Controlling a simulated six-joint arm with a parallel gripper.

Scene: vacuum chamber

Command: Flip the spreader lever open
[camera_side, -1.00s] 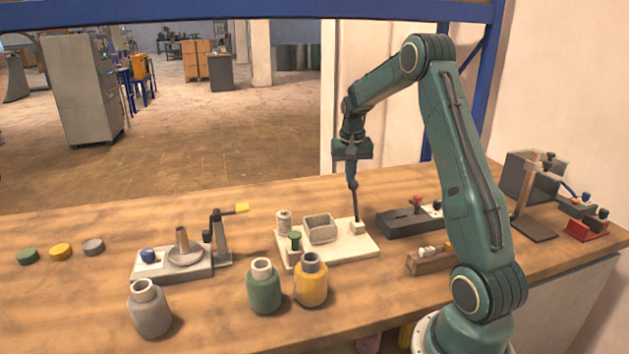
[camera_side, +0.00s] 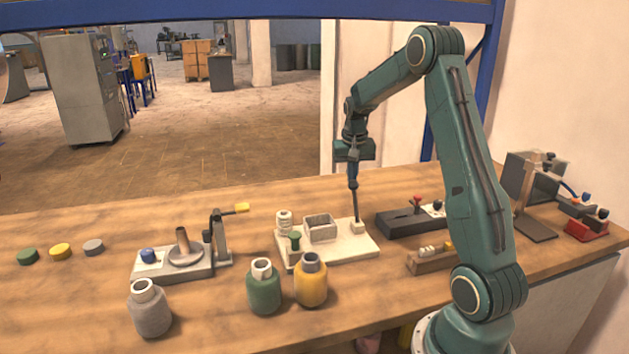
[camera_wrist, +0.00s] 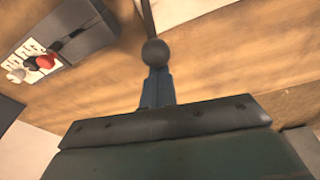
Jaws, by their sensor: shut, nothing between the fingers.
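The likely spreader is the grey fixture (camera_side: 150,268) at left, with an upright cone (camera_side: 182,240) on a disc. Its dark lever (camera_side: 224,213) reaches right from the top of a post, level, with a yellow tip (camera_side: 242,208). My gripper (camera_side: 353,188) points down over the cream board (camera_side: 345,250), well right of that lever and apart from it. Its blue fingers are closed together in the wrist view (camera_wrist: 157,80). A thin dark rod (camera_side: 356,207) stands on the board just below them. A grey ball (camera_wrist: 155,52) shows at the fingertips; I cannot tell whether they touch.
The cream board holds a small tray (camera_side: 319,229) and spools. Green (camera_side: 264,288), yellow (camera_side: 311,283) and grey (camera_side: 150,312) bottles stand in front. A dark box with a red knob (camera_side: 417,201) is right of the board. Coloured discs (camera_side: 60,250) lie far left.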

